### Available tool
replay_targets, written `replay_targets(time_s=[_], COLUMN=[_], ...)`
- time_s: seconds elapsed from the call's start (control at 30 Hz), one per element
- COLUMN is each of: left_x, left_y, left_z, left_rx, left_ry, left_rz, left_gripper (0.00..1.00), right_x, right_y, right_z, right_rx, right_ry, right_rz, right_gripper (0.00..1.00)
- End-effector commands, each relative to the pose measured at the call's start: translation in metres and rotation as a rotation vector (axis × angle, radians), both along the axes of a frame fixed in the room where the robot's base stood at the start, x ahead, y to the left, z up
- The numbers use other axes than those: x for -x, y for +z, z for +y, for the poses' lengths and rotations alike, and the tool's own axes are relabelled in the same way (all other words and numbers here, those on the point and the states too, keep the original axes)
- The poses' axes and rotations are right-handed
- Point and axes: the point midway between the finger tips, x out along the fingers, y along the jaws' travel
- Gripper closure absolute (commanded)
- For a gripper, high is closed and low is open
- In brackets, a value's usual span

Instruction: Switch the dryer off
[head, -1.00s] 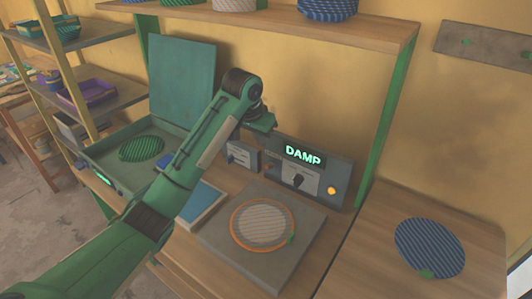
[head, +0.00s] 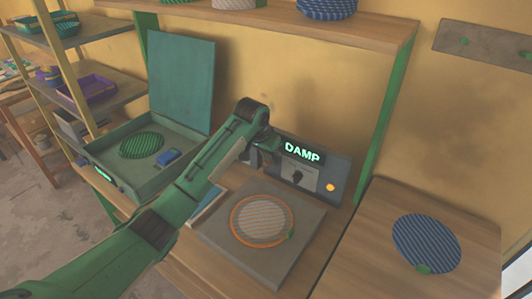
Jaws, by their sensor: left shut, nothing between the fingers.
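A grey control box with a lit green "DAMP" display (head: 302,153) stands at the back of the bench against the wall. It carries a dark knob (head: 297,176) on a pale plate and a glowing orange lamp (head: 331,187). A flat grey slab (head: 290,258) lies in front of it with an orange-rimmed striped round plate (head: 262,219) on it. My left gripper (head: 263,160) is shut and empty, just left of the display box. It hides most of a smaller panel there. I cannot tell whether it touches anything. My right gripper is out of view.
An open teal-lidded box (head: 181,92) with a green round mat (head: 142,145) and a blue block (head: 168,157) stands to the left. A blue round mat (head: 428,243) lies on the right-hand table. A shelf (head: 280,22) runs above the bench.

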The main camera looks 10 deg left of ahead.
Motion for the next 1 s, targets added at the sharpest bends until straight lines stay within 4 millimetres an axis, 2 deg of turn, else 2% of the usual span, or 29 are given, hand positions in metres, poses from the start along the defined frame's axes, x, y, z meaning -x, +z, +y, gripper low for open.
replay_targets(time_s=[0.67,1.0], left_x=[0.006,0.016], left_y=[-0.003,-0.014], left_z=[0.002,0.006], left_rx=[0.036,0.11], left_ry=[0.001,0.001], left_rz=[-0.088,-0.264], left_gripper=[1.0,1.0], right_x=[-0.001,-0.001], right_y=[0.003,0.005], right_z=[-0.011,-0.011], right_rx=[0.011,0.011], right_ry=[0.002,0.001], right_rz=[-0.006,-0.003], right_gripper=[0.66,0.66])
